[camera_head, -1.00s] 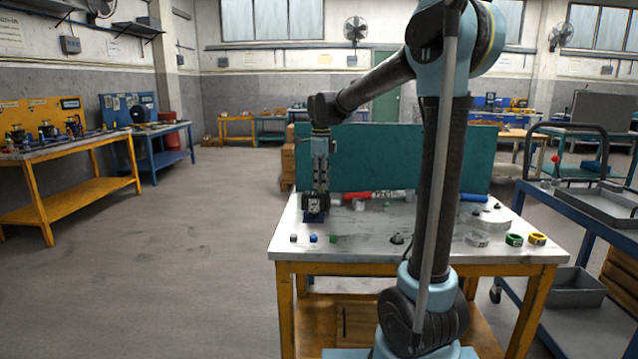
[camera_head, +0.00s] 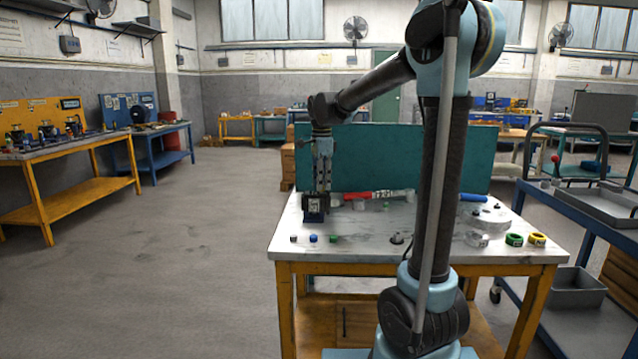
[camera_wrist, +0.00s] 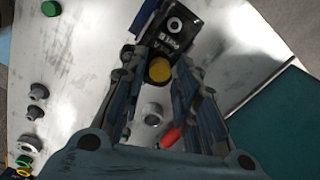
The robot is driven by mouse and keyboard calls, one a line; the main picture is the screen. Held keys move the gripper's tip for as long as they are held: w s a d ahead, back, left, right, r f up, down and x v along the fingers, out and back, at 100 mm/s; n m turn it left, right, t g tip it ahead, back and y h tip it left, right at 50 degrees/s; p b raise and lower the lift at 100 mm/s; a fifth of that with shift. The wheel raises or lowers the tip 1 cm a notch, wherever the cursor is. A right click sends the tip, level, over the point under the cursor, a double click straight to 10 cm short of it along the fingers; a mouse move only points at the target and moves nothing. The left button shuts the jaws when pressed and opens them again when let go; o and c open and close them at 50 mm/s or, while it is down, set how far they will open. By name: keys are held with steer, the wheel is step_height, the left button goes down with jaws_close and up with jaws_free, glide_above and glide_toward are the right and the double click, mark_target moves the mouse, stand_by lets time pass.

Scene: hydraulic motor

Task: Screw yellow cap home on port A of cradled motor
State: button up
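The motor (camera_head: 316,208) stands upright in its blue cradle near the left back of the table. In the wrist view it is a dark block (camera_wrist: 174,34) with a label on its face. The yellow cap (camera_wrist: 159,70) lies between my fingertips, against or very near the motor. The head view shows my gripper (camera_head: 322,190) just above the motor; the cap is hidden there. The port and the cap's threads are hidden.
Small grey, blue (camera_head: 313,238) and green (camera_head: 333,238) caps lie along the table's front left. Green (camera_head: 514,240) and yellow (camera_head: 537,239) rings lie at front right. A teal panel (camera_head: 400,150) closes the back.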

steer(key=n, duration=0.4)
stand_by(0.6)
jaws_close()
steer(key=m, duration=0.5)
steer(key=shift+m, duration=0.3)
